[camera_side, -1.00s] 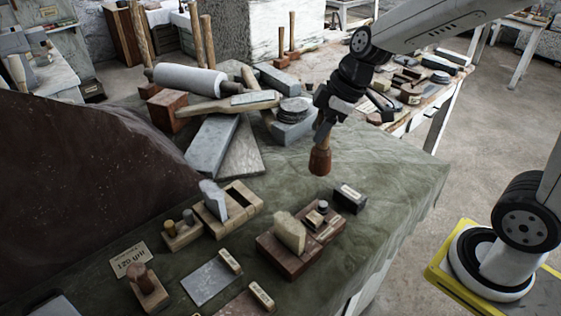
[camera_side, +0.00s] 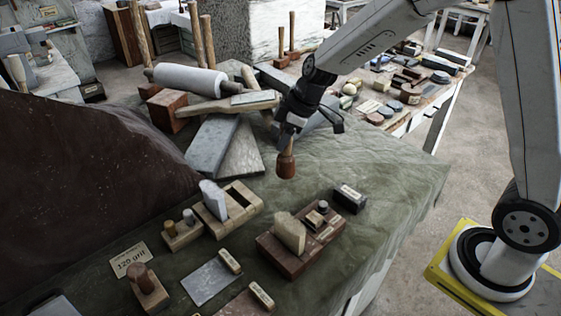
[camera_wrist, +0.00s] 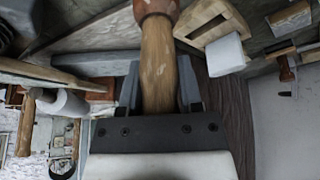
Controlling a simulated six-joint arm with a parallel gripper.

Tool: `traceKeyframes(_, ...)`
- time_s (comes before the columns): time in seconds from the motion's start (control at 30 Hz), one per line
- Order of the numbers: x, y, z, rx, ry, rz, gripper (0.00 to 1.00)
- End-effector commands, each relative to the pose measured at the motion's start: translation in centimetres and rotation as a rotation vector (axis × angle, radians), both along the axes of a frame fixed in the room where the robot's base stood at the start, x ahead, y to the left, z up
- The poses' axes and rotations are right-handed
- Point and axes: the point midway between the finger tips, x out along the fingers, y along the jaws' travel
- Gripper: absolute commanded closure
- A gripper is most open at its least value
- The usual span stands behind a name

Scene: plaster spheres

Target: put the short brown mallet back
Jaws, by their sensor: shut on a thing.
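My gripper (camera_side: 291,125) is shut on the handle of the short brown mallet (camera_side: 286,164). The mallet hangs head down in the air over the green cloth, in front of the grey stone slabs. In the wrist view my gripper (camera_wrist: 160,100) has a finger on each side of the pale wooden handle, and the reddish-brown mallet head (camera_wrist: 156,9) is at the top edge. A wooden block with a dark rectangular slot (camera_side: 240,192) stands on the cloth, lower left of the mallet, with a pale upright piece in its other part.
A reddish-brown block (camera_side: 280,252) with a pale stone piece stands nearer the front. A small dark block (camera_side: 348,197) is right of it. Stone slabs (camera_side: 212,142) and a grey roller (camera_side: 190,79) lie behind. The green cloth (camera_side: 400,185) is clear at right.

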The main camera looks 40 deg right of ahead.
Motion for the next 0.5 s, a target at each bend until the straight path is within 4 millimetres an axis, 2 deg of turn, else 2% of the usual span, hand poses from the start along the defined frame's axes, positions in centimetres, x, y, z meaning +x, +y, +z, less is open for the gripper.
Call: traceKeyframes(0.5, 1.1, 0.1, -1.3, 0.0, 0.0, 0.001, 1.0)
